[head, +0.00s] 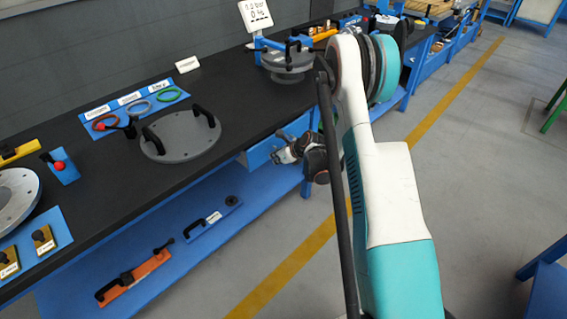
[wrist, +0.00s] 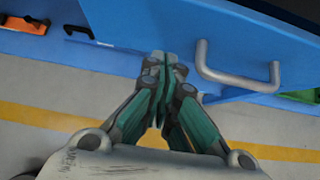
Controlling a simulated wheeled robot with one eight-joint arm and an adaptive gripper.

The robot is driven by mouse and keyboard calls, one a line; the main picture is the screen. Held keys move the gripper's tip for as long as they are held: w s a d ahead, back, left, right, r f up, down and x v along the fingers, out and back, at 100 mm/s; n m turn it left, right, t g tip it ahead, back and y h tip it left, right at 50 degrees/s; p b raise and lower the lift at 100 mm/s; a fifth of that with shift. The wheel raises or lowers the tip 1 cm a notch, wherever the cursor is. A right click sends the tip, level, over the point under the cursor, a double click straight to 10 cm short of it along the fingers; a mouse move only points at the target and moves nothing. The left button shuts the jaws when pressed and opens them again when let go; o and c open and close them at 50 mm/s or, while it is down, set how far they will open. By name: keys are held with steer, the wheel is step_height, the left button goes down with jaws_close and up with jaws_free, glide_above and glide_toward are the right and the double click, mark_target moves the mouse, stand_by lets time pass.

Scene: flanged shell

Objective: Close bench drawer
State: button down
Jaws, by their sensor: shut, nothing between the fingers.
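The blue bench drawer (head: 262,153) is under the black benchtop, left of my arm in the head view; how far it stands out is hard to tell. In the wrist view, its blue front (wrist: 150,22) fills the upper middle, with a grey bar handle (wrist: 238,79) on the right. My gripper (wrist: 165,62) is shut and empty, its fingertips at the drawer's edge, left of the handle. Whether they touch the front is unclear. In the head view my gripper (head: 281,157) is beside the drawer, and my arm hides part of that area.
The benchtop (head: 225,87) holds a grey flanged lid (head: 180,135) with black handles and a flanged vessel (head: 288,62). The lower blue shelf (head: 215,245) carries an orange tool (head: 135,280). The floor aisle (head: 455,180) at right is clear.

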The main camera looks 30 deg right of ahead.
mark_target(266, 149)
steer(key=shift+w+a, duration=0.3)
steer(key=shift+w, duration=0.55)
steer(key=w, duration=0.1)
steer(key=w+a, duration=0.1)
steer(key=w, duration=0.2)
steer(key=shift+w+a, duration=0.15)
steer(key=shift+a, duration=0.1)
steer(key=shift+w+r, duration=0.15)
steer(key=shift+w, duration=0.05)
